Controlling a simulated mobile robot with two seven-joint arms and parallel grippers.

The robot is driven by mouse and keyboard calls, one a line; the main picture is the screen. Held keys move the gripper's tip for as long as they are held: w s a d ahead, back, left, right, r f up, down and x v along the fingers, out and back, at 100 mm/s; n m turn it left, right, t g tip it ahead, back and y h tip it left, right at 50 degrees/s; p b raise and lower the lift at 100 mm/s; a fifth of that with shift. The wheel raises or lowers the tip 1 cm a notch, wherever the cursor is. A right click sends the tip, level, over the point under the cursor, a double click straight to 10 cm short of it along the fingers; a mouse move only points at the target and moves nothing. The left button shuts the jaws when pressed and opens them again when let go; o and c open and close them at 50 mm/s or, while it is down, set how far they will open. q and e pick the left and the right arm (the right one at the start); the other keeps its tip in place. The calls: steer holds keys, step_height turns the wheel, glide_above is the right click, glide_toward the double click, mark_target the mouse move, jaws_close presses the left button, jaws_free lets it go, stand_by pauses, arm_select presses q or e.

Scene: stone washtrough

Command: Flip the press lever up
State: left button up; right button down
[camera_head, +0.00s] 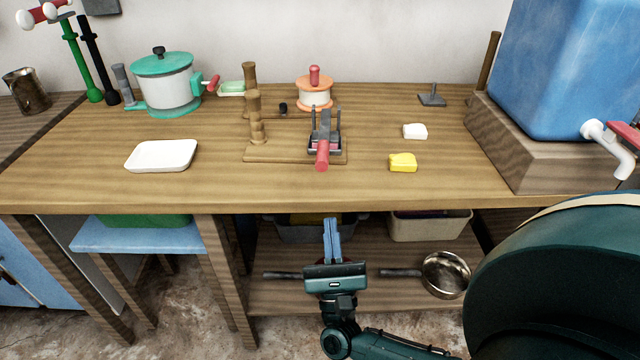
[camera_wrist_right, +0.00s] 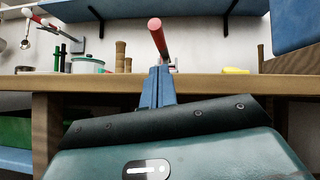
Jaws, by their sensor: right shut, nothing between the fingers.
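The press lever (camera_head: 322,152) has a red cylindrical handle that points toward me and sticks out from a dark metal press (camera_head: 324,130) on a wooden base (camera_head: 275,152). In the right wrist view the red lever handle (camera_wrist_right: 157,38) rises above the table edge, just beyond my fingertips. My right gripper (camera_head: 331,222) is shut and empty, in front of the table's front edge and below the lever, apart from it in the head view. Its blue fingers (camera_wrist_right: 159,72) point toward the table. My left gripper is not in view.
A white tray (camera_head: 161,156), a yellow block (camera_head: 403,162) and a white block (camera_head: 415,131) lie on the wooden table (camera_head: 110,185). A wooden post (camera_head: 254,120) stands left of the press. A blue tank (camera_head: 560,70) stands at the right. A pan (camera_head: 445,274) lies on the lower shelf.

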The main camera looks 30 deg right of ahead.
mark_target(327, 200)
steer(key=p+x, duration=0.2)
steer(key=x, duration=0.6)
steer(key=shift+w+d+r, duration=0.1)
steer(key=shift+w+r, duration=0.1)
steer(key=shift+w+d+r, duration=0.2)
steer(key=shift+w+r, duration=0.15)
steer(key=shift+w, duration=0.1)
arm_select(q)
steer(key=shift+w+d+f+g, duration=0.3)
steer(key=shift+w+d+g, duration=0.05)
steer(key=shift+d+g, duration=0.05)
arm_select(e)
steer(key=shift+w, duration=0.1)
